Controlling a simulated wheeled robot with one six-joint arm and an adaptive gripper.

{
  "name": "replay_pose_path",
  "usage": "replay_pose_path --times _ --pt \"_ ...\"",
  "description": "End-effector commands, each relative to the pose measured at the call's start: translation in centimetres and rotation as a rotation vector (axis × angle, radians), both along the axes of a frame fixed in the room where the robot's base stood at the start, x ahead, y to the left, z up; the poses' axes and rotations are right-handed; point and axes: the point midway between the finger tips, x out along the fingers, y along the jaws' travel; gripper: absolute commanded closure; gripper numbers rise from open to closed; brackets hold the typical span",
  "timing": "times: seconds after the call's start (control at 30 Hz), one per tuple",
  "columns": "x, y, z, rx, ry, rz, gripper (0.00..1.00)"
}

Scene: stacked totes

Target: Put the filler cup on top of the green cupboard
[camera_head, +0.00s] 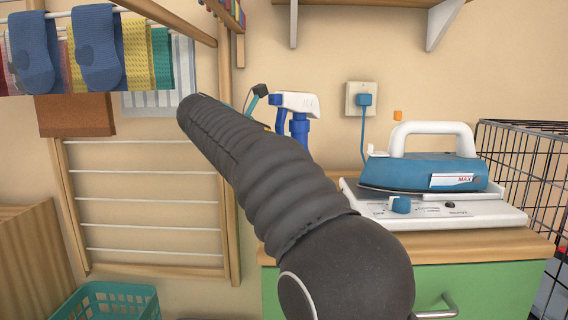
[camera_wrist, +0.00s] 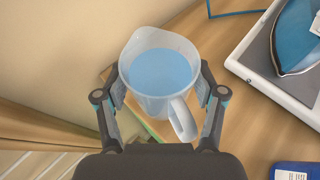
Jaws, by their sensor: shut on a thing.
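The filler cup (camera_wrist: 152,104) is a translucent, pale cup with a spout, a handle and blue liquid in it. In the wrist view my gripper (camera_wrist: 163,84) is shut on it, one finger on each side. It looks upright, over the left end of the wooden top (camera_wrist: 232,112) of the green cupboard (camera_head: 490,285). I cannot tell whether it touches that top. In the head view my arm hides the cup; only a dark and teal bit of my gripper (camera_head: 257,93) shows past the arm.
A blue iron (camera_head: 420,174) on its white station (camera_head: 455,213) takes up the cupboard's right side. A white and blue spray bottle (camera_head: 296,104) stands behind my arm.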

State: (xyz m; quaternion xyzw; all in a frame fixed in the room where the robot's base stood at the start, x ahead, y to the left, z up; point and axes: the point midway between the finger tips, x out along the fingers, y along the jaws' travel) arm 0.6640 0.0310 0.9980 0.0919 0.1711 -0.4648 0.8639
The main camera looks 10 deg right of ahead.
Motion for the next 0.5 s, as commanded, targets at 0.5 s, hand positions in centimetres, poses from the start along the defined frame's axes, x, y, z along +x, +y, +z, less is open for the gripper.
replay_pose_path --times 0.5 --pt "0.0 0.2 -3.1 -0.001 -0.001 0.004 0.76"
